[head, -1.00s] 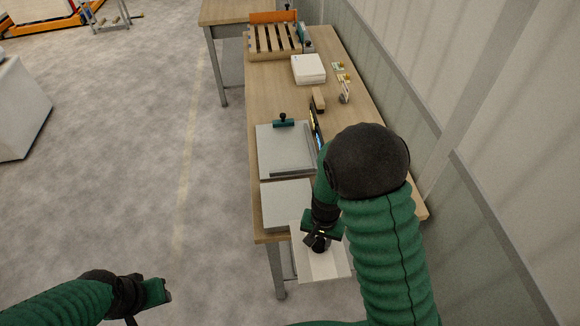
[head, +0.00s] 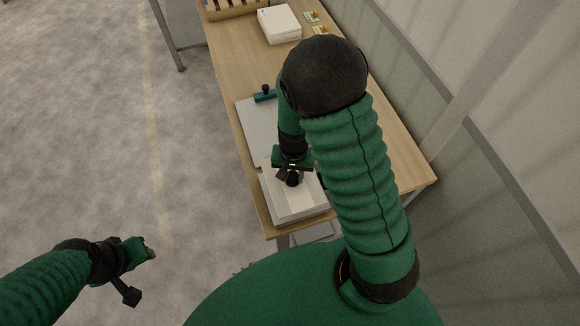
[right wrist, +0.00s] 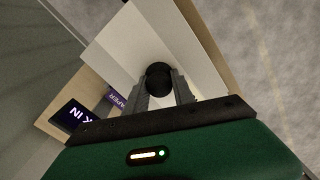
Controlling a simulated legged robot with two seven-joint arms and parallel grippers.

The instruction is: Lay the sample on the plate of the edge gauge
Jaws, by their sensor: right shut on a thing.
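My right gripper (head: 292,176) is shut on a black knob on top of a pale flat piece, which I take for the sample (head: 308,204). In the right wrist view my right gripper (right wrist: 160,88) has a finger on each side of the knob (right wrist: 158,76), with the pale sample (right wrist: 178,35) beneath. The sample is over the table's near end; whether it touches what is below is hidden. Beyond it lies a grey plate (head: 257,128), seemingly the edge gauge's, with a green, black-knobbed block (head: 265,95). My left gripper (head: 146,252) is over the floor, its jaws unclear.
The wooden table (head: 229,72) runs away along the wall. A white stack (head: 280,25) and a slatted wooden rack (head: 235,8) stand farther back. A dark screen (right wrist: 73,115) shows in the right wrist view. My right arm hides much of the table's right side.

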